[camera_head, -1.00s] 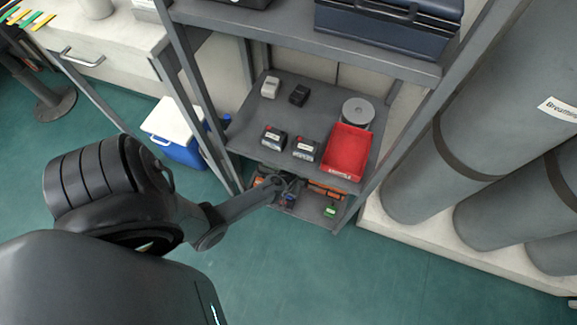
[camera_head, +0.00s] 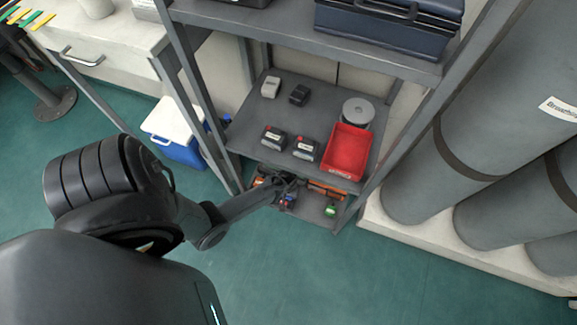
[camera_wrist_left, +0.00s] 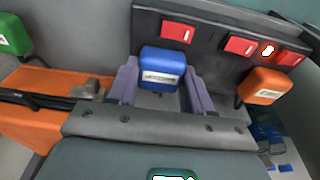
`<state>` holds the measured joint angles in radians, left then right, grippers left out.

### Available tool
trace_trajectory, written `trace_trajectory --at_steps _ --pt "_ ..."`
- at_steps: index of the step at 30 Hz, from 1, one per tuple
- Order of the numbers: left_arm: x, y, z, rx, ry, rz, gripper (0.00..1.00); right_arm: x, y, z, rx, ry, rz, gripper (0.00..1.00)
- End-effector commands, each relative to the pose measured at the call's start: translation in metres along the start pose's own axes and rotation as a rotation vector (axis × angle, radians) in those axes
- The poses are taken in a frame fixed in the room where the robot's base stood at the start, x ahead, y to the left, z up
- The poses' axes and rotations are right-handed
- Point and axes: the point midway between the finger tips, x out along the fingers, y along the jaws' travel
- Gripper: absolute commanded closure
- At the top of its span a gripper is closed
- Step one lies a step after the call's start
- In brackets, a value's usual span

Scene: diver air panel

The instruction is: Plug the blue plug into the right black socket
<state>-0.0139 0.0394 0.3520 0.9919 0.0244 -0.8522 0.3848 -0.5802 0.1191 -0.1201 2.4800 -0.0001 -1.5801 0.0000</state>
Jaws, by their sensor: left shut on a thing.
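My left gripper (camera_head: 287,189) reaches into the lower shelf level in the head view. In the left wrist view its two grey-purple fingers (camera_wrist_left: 160,85) are shut on the blue plug (camera_wrist_left: 160,68), one on each side. The blue plug also shows small in the head view (camera_head: 289,199). The plug is at the edge of a dark panel (camera_wrist_left: 210,50) with several red lit switches (camera_wrist_left: 178,32). I cannot tell whether the plug touches a socket; no black socket shows clearly. My right gripper is not in view.
An orange plug (camera_wrist_left: 263,86) is at the panel, right of the blue one. A green plug (camera_wrist_left: 15,35) is at the left; it also shows in the head view (camera_head: 331,210). The shelf above holds a red bin (camera_head: 347,152) and black boxes. Shelf posts flank the arm.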

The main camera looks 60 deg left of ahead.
Motion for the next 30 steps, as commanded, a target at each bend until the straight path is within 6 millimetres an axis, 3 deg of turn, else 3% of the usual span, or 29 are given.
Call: trace_trajectory --at_steps 7,8,13,23,30 --pt "0.003 -0.001 0.001 0.0 -0.001 -0.001 0.86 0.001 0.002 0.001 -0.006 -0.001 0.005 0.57" --pt "0.003 -0.001 0.001 0.0 -0.001 -0.001 0.47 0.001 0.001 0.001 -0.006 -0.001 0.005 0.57" --pt "0.002 -0.001 0.001 0.0 -0.001 -0.001 0.21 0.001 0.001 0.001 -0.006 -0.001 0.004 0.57" --pt "0.0 0.0 0.001 0.0 -0.001 0.0 0.2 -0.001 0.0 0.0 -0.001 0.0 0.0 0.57" --pt "-0.023 0.0 -0.001 0.0 0.0 0.0 0.2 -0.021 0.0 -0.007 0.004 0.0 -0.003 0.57"
